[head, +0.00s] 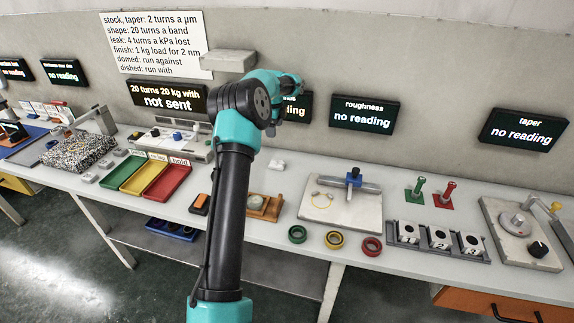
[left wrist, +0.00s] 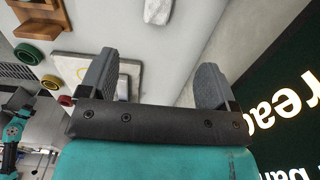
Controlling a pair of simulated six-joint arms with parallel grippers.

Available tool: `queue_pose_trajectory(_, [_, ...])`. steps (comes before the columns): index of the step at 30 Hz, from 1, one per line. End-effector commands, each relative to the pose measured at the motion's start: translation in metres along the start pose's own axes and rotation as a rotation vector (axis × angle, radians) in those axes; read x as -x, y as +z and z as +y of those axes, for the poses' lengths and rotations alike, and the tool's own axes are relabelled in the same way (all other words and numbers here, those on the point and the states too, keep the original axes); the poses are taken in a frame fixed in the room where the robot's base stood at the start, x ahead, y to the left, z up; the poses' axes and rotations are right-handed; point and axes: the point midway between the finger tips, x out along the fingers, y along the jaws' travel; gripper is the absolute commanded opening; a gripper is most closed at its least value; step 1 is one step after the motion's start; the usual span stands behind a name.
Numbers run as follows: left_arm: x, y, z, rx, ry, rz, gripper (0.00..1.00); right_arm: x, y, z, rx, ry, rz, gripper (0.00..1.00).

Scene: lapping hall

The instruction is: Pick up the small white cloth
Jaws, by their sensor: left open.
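A small white item (head: 276,165), which looks like the folded cloth, lies flat on the bench behind the wooden block. In the left wrist view a white patch (left wrist: 157,12) at the top edge seems to be the same item. My left gripper (left wrist: 155,68) is open, with its two grey fingers apart and nothing between them. In the head view my left wrist (head: 288,84) is up near the wall, above and behind the white item, and its fingers cannot be made out. The right gripper is not in view.
A wooden block (head: 258,207) stands in front of the white item. A stone plate (head: 340,212) with a blue-topped fixture is to its right. Green, yellow and red trays (head: 167,182) are to the left. Dark displays (head: 364,115) and a grey wall box (head: 229,61) are behind.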

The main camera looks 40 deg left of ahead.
Motion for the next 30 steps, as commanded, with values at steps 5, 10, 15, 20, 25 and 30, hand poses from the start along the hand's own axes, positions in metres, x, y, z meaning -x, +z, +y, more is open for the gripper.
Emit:
queue_pose_trajectory(5, [-0.003,-0.001,0.0,0.0,0.0,0.001,0.83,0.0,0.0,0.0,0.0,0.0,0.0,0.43])
queue_pose_trajectory(10, [-0.02,-0.001,0.0,0.001,0.002,0.001,0.83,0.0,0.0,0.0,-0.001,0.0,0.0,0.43])
queue_pose_trajectory(15, [-0.049,-0.002,0.001,0.0,0.003,0.001,0.83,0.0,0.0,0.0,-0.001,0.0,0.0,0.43])
queue_pose_trajectory(20, [-0.076,-0.001,0.001,0.0,0.002,0.0,0.83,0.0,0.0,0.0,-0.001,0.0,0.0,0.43])
queue_pose_trajectory(25, [-0.105,-0.002,0.001,0.0,0.002,0.001,0.83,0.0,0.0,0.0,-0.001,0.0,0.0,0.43])
queue_pose_trajectory(30, [-0.12,-0.002,0.0,0.001,0.0,0.001,0.83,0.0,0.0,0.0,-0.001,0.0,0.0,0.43])
